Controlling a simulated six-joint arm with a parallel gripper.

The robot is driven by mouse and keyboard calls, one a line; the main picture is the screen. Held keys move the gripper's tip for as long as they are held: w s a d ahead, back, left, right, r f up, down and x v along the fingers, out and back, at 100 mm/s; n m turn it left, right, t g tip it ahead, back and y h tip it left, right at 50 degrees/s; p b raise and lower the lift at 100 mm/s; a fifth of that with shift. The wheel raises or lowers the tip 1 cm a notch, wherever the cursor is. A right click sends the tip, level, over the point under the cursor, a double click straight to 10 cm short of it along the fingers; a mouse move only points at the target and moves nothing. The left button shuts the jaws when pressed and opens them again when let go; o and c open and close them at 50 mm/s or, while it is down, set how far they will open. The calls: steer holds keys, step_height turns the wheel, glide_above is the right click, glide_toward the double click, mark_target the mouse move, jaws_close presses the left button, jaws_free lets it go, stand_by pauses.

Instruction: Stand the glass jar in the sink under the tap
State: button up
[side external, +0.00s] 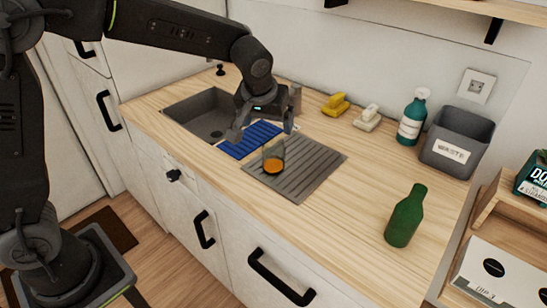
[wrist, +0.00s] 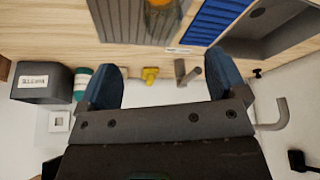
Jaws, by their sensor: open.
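The glass jar (side external: 273,158) has orange contents and stands upright on the grey ribbed drainboard (side external: 312,175). In the wrist view the jar (wrist: 161,16) is cut by the top edge. My gripper (side external: 262,130) is open and empty, pointing down above the blue ribbed mat, behind and left of the jar. Its two fingers (wrist: 166,82) are wide apart. The dark grey sink (side external: 200,112) lies left of the gripper and looks empty.
The blue mat (side external: 238,150) lies between sink and drainboard. A yellow item (side external: 336,105), pale item (side external: 368,118), spray bottle (side external: 411,122) and waste bin (side external: 457,140) line the wall. A green bottle (side external: 406,216) stands at front right. The counter between bottle and drainboard is clear.

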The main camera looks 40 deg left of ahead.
mark_target(274, 149)
steer(key=x, duration=0.7)
steer(key=shift+w+a+f, duration=0.1)
steer(key=shift+f, duration=0.25)
steer(key=shift+x, duration=2.7)
steer(key=shift+w+a, duration=0.1)
steer(key=shift+a, duration=0.05)
steer(key=shift+c, duration=0.2)
steer(key=shift+r, duration=0.1)
steer(key=c, duration=1.2)
steer(key=shift+o, duration=0.2)
